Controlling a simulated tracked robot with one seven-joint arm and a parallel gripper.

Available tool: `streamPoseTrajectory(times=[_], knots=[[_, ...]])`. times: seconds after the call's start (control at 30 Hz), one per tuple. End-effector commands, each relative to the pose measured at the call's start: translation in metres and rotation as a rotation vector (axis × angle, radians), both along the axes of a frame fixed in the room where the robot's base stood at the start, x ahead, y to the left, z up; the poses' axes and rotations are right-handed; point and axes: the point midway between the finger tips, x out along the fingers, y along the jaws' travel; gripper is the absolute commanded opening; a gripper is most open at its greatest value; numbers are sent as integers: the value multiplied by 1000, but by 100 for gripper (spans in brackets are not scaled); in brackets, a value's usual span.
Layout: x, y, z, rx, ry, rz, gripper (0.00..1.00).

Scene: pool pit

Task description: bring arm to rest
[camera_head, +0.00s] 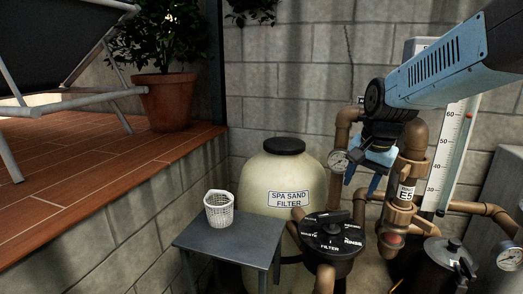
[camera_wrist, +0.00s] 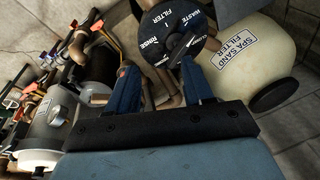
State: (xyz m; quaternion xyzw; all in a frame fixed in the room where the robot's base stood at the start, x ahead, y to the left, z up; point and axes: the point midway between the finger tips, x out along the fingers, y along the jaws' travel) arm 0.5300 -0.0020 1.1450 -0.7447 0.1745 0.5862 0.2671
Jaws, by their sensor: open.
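My blue arm (camera_head: 440,65) reaches in from the upper right in the head view. My gripper (camera_head: 362,188) points down, above and behind the black multiport valve (camera_head: 332,237), in front of the brown pipes. In the wrist view my gripper (camera_wrist: 158,72) shows two blue fingers set apart, open, with nothing held between them. The valve dial (camera_wrist: 175,28) with its handle lies beyond the fingertips in that view. I cannot tell the exact gap between fingers and valve, but I see no grip on it.
The cream sand filter (camera_head: 275,172) stands left of the valve. A white basket (camera_head: 219,210) sits on a small grey table (camera_head: 228,243). A wooden deck (camera_head: 80,165) lies left.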

Motion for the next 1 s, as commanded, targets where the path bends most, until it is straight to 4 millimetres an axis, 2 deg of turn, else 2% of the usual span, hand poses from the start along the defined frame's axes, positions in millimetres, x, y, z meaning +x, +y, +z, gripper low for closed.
streamPoseTrajectory(times=[0.03,0.23,0.53,0.73,1.0], knots=[[-12,0,7,-12,-25,42,51],[-56,0,22,-81,-108,230,51],[-116,2,31,-217,-212,480,51],[-135,2,30,-275,-242,571,51],[-139,2,30,-287,-245,588,51]])
